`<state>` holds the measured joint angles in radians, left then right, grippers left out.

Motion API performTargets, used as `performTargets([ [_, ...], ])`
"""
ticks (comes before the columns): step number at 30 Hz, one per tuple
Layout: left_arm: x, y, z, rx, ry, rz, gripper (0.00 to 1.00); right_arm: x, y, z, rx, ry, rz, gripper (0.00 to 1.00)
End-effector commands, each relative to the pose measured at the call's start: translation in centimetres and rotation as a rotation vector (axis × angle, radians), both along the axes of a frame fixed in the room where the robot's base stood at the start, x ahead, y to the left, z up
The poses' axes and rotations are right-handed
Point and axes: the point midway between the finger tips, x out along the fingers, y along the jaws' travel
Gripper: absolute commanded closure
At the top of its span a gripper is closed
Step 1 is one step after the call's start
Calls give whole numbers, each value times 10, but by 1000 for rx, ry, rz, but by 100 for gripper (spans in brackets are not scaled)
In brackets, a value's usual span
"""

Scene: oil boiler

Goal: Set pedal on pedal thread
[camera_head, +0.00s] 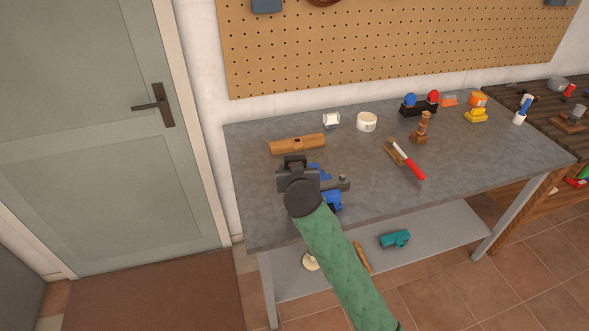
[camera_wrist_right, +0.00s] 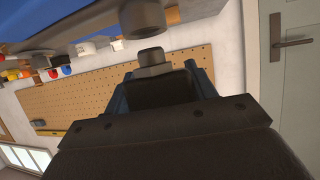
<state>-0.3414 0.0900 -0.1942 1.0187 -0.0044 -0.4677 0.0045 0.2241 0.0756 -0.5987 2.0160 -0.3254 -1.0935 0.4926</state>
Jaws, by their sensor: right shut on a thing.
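My right gripper (camera_wrist_right: 158,90) comes in on the green arm and, in the head view (camera_head: 295,165), hangs over the front left of the grey workbench. It is shut on a dark block with a grey nut-like end, seemingly the pedal (camera_wrist_right: 151,60). Close beyond that end in the wrist view is a round grey stub (camera_wrist_right: 143,18), which may be the pedal thread; a small gap seems to show between them. In the head view a blue fixture (camera_head: 332,200) with a grey cylindrical end (camera_head: 344,184) is partly hidden behind the gripper. My left gripper is not in view.
On the workbench (camera_head: 250,215) lie a wooden piece (camera_head: 297,144), a white tape roll (camera_head: 367,121), a red-handled tool (camera_head: 412,168) and a wooden figure (camera_head: 421,128). A teal tool (camera_head: 395,239) lies on the lower shelf. The bench's right front is clear.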

Motion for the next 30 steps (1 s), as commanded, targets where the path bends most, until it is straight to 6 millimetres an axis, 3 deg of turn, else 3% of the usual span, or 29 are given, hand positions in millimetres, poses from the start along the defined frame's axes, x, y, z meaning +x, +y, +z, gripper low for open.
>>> performTargets([
  [30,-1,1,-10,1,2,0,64,0,0,-21,0,0,0,73],
])
